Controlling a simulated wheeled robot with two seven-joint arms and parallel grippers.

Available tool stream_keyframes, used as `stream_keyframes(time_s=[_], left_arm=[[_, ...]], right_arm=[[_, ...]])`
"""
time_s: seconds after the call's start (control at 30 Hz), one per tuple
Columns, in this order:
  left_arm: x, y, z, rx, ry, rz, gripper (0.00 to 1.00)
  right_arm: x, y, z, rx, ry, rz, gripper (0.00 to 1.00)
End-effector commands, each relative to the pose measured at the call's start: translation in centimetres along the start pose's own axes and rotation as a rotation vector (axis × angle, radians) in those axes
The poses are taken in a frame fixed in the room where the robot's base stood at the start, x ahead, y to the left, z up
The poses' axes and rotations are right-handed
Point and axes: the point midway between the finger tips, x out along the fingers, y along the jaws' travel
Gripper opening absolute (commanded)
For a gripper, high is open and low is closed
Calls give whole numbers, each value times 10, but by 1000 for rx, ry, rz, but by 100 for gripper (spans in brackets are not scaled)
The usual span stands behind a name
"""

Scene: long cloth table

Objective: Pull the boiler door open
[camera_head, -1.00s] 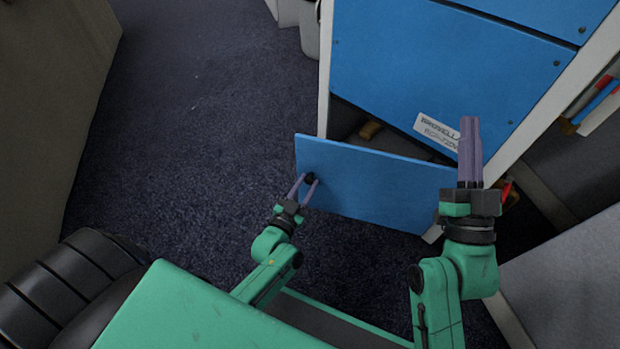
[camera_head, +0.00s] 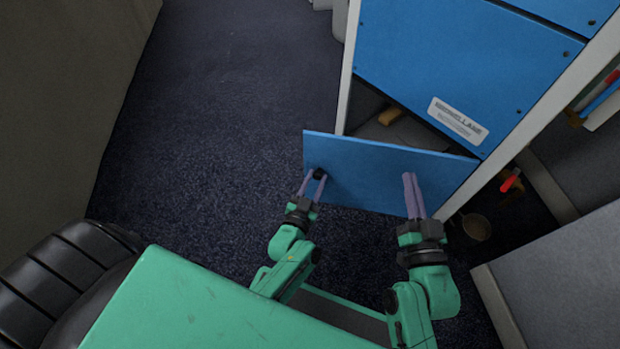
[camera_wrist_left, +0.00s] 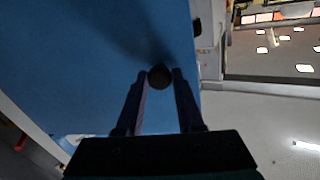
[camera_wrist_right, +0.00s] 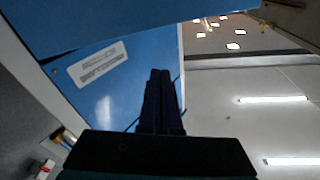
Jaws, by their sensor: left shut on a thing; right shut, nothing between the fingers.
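The boiler door (camera_head: 385,178) is a blue panel at the bottom of the blue boiler (camera_head: 450,62). It stands partly open, its left edge swung out from the white frame. My left gripper (camera_head: 313,178) is shut on the door's round black knob (camera_head: 318,173) near the free edge. In the left wrist view the knob (camera_wrist_left: 160,77) sits between the fingertips, against the blue door (camera_wrist_left: 90,60). My right gripper (camera_head: 411,182) is shut and empty, in front of the door's right part in the head view. In the right wrist view its fingers (camera_wrist_right: 160,85) are together.
A white label (camera_head: 458,121) is on the blue panel above the opening. A brownish-yellow part (camera_head: 392,115) shows inside. A red-handled item (camera_head: 510,181) and a round pan-like thing (camera_head: 476,227) lie right of the boiler. A grey block (camera_head: 560,285) stands at lower right. Dark carpet at left is clear.

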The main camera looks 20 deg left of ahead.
Motion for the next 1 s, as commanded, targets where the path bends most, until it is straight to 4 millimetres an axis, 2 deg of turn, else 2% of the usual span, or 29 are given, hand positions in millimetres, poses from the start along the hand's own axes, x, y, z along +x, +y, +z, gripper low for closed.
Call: stream_keyframes(time_s=[0.53,0.57,0.6,0.63,1.0], left_arm=[[1,4,-1,0,1,-1,0],[1,4,-1,0,1,-1,48],[1,4,-1,0,1,-1,63],[1,4,-1,0,1,-1,66],[1,3,-1,1,0,-1,66]], right_arm=[[-4,0,9,6,-23,4,0],[-4,0,9,5,-23,3,0],[-4,0,8,5,-23,4,0],[-4,0,8,5,-23,3,0],[-2,0,4,2,-14,2,0]])
